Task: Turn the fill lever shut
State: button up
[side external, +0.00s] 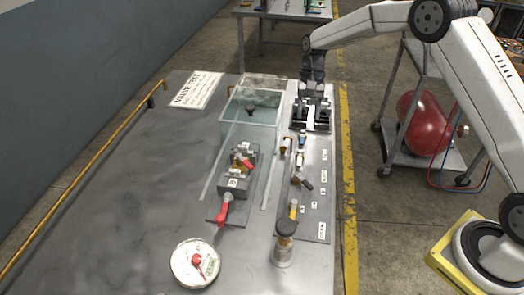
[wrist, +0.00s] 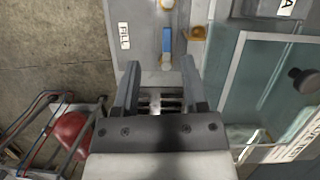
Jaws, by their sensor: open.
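The fill lever (wrist: 166,40) has a blue handle and lies lengthwise along the metal panel (wrist: 143,12) in the wrist view, beside a white FILL label (wrist: 124,36). In the side external view the blue fill lever (side external: 302,142) shows small, just on the near side of my gripper. My gripper (wrist: 159,72) is open, with its two dark fingers apart and nothing visible held between them. The lever lies ahead of the fingertips, roughly in line with the gap. In the side external view my gripper (side external: 310,122) is low over the far end of the panel.
A clear water tank (side external: 250,105) stands left of the panel. A clamped valve block (side external: 238,172) with red handles sits in front of it. Yellow and black levers and a dark-capped cylinder (side external: 284,245) are nearer. A round gauge (side external: 196,262) lies at the front.

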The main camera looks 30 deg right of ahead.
jog(key=s+a+r+n+t+h, duration=0.1)
jog(key=s+n+t, duration=0.1)
jog(key=s, duration=1)
jog(key=s+a+r+n+t+h, duration=0.1)
jog(key=s+n, duration=0.4)
jog(key=s, duration=0.6)
jog(key=shift+s+a+r+n+t+h, duration=0.35)
jog(key=shift+a+t, duration=0.3)
jog(key=shift+t, duration=0.55)
jog(key=shift+f, duration=0.15)
dwell(1.4)
